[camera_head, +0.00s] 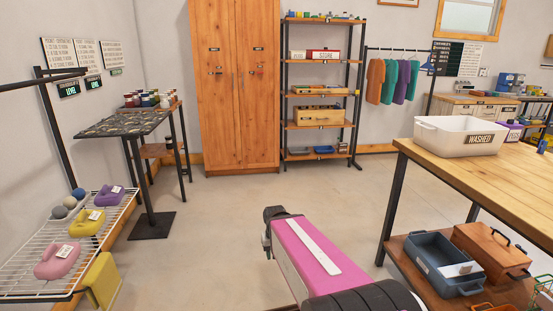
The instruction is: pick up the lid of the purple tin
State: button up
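No purple tin can be made out for certain. A purple container with a pale label (513,132) stands on the wooden table at the right, partly hidden behind the white tub; I cannot tell whether it is a tin or has a lid. A purple jug-shaped container (109,196) with a label sits on the wire rack at the left. Several small jars or tins (150,98) stand on the tall table at the left, too small to tell apart. My pink arm reaches forward from the bottom middle; its dark far end shows no fingers, so my gripper is not visible.
A white tub (459,136) marked WASHED stands on the wooden table (510,182). A blue-grey bin (447,264) and a brown lidded box (490,252) sit on its lower shelf. A wooden cabinet (235,90) and open shelving (318,100) line the back wall. The middle floor is clear.

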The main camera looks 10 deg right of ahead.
aim_at(510, 123)
jog(key=i+z, duration=0.15)
jog(key=i, duration=0.75)
jog(key=i+z, duration=0.15)
jog(key=i, duration=0.75)
jog(key=i+z, duration=0.25)
jog(key=i, duration=0.35)
jog(key=i+z, duration=0.3)
jog(key=i, duration=0.3)
jog(key=i+j+z, duration=0.25)
jog(key=i, duration=0.35)
jog(key=i+l+z, duration=0.1)
jog(key=i+z, duration=0.3)
jog(key=i+j+z, duration=0.15)
jog(key=i+z, duration=0.25)
jog(key=i, duration=0.2)
jog(key=i+j+z, duration=0.25)
jog(key=i+z, duration=0.15)
jog(key=i, duration=0.15)
